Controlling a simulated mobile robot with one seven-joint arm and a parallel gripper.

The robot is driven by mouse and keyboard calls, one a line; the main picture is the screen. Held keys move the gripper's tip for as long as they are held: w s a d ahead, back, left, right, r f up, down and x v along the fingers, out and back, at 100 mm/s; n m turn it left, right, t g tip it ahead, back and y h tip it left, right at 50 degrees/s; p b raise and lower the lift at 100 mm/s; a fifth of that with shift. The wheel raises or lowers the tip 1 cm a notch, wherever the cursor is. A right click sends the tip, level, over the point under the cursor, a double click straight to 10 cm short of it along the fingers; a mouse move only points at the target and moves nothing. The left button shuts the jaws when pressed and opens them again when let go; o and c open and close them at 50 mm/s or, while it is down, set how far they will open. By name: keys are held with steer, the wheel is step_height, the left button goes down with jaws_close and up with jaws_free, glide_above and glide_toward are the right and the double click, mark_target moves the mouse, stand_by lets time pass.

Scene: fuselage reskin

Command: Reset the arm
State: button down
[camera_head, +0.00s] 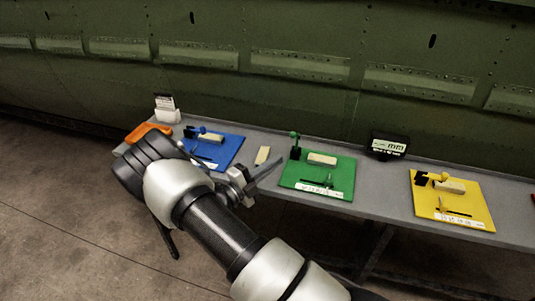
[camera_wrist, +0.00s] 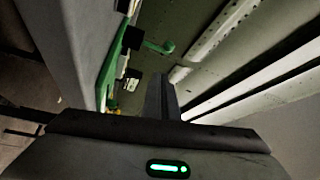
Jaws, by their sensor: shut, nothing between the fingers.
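My gripper (camera_head: 268,172) is shut and empty in the head view. It is held above the grey bench between the blue mat (camera_head: 226,151) and the green mat (camera_head: 343,187), its fingers pointing right toward the green mat. In the wrist view my gripper's shut fingers (camera_wrist: 162,84) show at the middle. The green mat's edge (camera_wrist: 108,74) and a green-handled part (camera_wrist: 160,47) appear beyond them. My arm hides part of the bench's left end and part of the blue mat.
The grey bench (camera_head: 385,204) runs along the green fuselage wall (camera_head: 300,100). A yellow mat (camera_head: 479,212) lies at right. A black box with a display (camera_head: 389,145) and a white card holder (camera_head: 166,108) stand at the back. An orange object (camera_head: 146,132) lies at left. Floor is open at left.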

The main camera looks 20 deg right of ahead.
steer(key=s+d+r+m+g+y+p, duration=0.35)
steer(key=s+r+m+g+y, duration=0.5)
steer(key=s+r+m, duration=1)
steer(key=s+a+r+m+t+y+p, duration=0.1)
steer(key=s+a+r+m+t+y, duration=0.2)
steer(key=m, duration=0.9)
steer(key=s+a+r+m+t+y+p, duration=0.2)
steer(key=s+a+r+m+y, duration=0.4)
steer(key=a+r+m, duration=0.3)
steer(key=s+m+t, duration=0.1)
steer(key=m, duration=0.3)
steer(key=shift+s+r, duration=0.3)
steer(key=shift+s, duration=0.05)
